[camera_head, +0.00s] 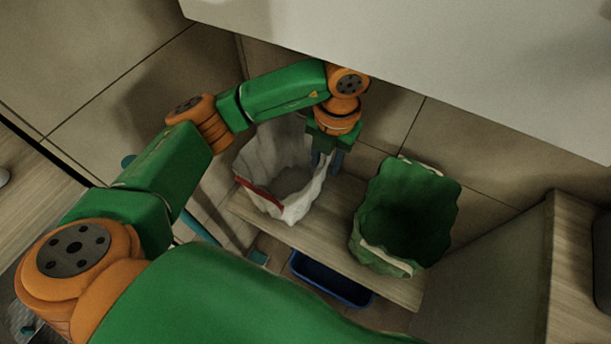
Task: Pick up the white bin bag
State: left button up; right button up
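The white bin bag (285,190) stands open at the top, with a red band on its front left rim, on a wooden shelf in the middle of the head view. My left gripper (327,165) points down at the bag's right rim. Its dark fingers overlap the rim in the picture; whether they are open, or closed on the bag's edge, is too small to tell. My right gripper is not in view.
A green bin bag (408,215) stands open on the same wooden shelf (330,225), to the right. A blue tray (330,280) lies below the shelf. A large white surface (450,70) overhangs the back. A grey panel (485,275) bounds the right.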

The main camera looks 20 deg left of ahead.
aim_at(320, 182)
pick_arm(q)
jog(key=f, duration=0.4)
jog(key=a+f+p, duration=0.1)
jog(key=f, duration=0.2)
jog(key=shift+w, duration=0.15)
grip_shut()
dwell(1.0)
